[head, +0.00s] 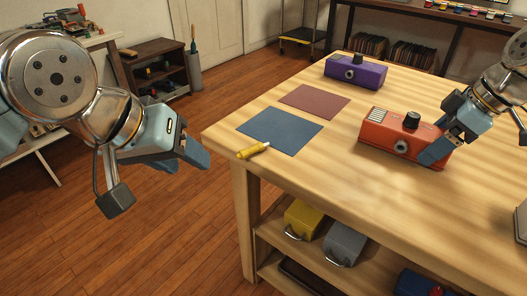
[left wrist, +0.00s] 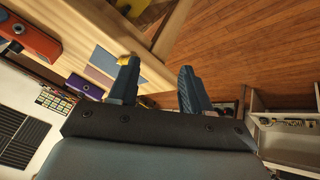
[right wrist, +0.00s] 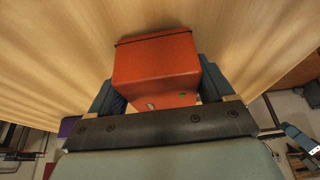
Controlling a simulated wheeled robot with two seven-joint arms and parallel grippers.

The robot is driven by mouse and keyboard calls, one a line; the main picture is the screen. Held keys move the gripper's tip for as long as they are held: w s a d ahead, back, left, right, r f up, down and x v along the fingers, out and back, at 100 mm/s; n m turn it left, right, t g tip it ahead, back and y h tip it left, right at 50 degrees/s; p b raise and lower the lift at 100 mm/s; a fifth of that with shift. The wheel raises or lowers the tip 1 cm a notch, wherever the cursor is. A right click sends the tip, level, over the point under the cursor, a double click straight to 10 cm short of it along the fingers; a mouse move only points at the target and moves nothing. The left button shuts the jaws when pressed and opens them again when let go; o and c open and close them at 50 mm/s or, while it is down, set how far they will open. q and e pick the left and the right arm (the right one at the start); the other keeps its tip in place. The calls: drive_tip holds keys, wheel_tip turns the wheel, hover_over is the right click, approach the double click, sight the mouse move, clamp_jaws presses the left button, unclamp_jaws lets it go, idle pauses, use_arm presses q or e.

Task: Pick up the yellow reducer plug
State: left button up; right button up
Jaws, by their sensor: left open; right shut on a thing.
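The yellow reducer plug (head: 253,150) lies on the wooden table (head: 330,215) near its left corner, just in front of the blue mat. A small yellow patch beside a fingertip in the left wrist view (left wrist: 123,60) looks like it. My left gripper (head: 188,162) is open and empty, off the table's left edge and left of the plug. My right gripper (head: 437,148) is shut on the orange-red box (head: 385,133), which has a black knob and a round front fitting. In the right wrist view the box (right wrist: 156,70) sits between the fingers.
A blue mat (head: 280,130) and a dark red mat (head: 314,101) lie flat behind the plug. A purple box (head: 355,74) stands at the back. Yellow (head: 304,219) and grey (head: 344,243) cases sit on the shelf below. The tabletop's front middle is clear.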

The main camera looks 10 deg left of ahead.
use_arm(q)
wheel_tip(320, 180, up, 4)
drive_tip(key=w+n+g, duration=0.1)
drive_tip(key=n, duration=1.1)
drive_tip(key=n+g, duration=0.2)
drive_tip(key=n, duration=1.1)
approach(240, 152)
drive_tip(key=shift+n, duration=0.3)
drive_tip(key=x, duration=0.8)
drive_tip(key=shift+d+f, duration=0.1)
drive_tip(key=shift+f, duration=0.1)
clamp_jaws()
